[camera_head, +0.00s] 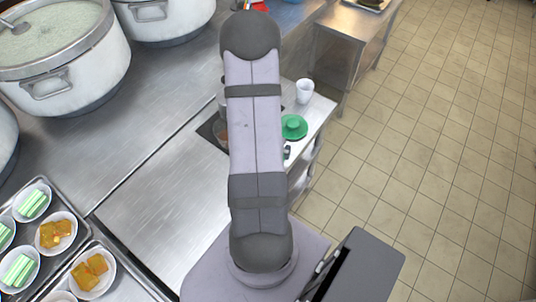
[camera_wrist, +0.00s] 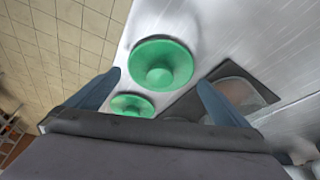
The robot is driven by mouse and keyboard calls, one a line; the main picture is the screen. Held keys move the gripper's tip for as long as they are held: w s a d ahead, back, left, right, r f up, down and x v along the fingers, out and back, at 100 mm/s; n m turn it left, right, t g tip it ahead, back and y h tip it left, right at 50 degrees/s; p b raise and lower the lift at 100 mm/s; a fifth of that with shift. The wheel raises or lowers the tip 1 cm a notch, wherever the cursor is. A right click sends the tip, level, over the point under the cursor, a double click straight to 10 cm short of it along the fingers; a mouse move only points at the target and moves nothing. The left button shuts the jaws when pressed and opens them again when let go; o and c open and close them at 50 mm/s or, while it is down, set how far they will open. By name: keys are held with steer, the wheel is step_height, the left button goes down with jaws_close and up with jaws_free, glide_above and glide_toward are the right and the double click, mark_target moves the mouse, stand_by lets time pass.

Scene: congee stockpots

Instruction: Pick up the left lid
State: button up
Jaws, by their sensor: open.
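Two round green lids with raised centre knobs lie on a metal surface in the wrist view. The larger-looking green lid (camera_wrist: 162,50) is at upper centre, ahead of and between my fingers. The other green lid (camera_wrist: 132,105) is lower left, nearer the left finger and partly covered by the gripper body. My gripper (camera_wrist: 160,77) is open, with nothing held between its two fingers. In the head view one green lid (camera_head: 294,127) shows right of my arm, which hides my gripper. I cannot tell which wrist-view lid it is.
A clear container (camera_wrist: 240,95) sits on a dark mat (camera_wrist: 190,107) close to the right finger. A white cup (camera_head: 305,91) stands near the green lid in the head view. Large stockpots (camera_head: 75,60) and a tray of bowls (camera_head: 58,204) are at left. Tiled floor lies right.

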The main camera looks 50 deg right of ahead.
steer(key=shift+x, duration=1.55)
steer(key=shift+c, duration=0.6)
steer(key=c, duration=0.6)
steer(key=shift+r, duration=0.1)
steer(key=shift+r, duration=0.65)
step_height(320, 180, up, 16)
steer(key=p, duration=1)
steer(key=shift+r, duration=0.25)
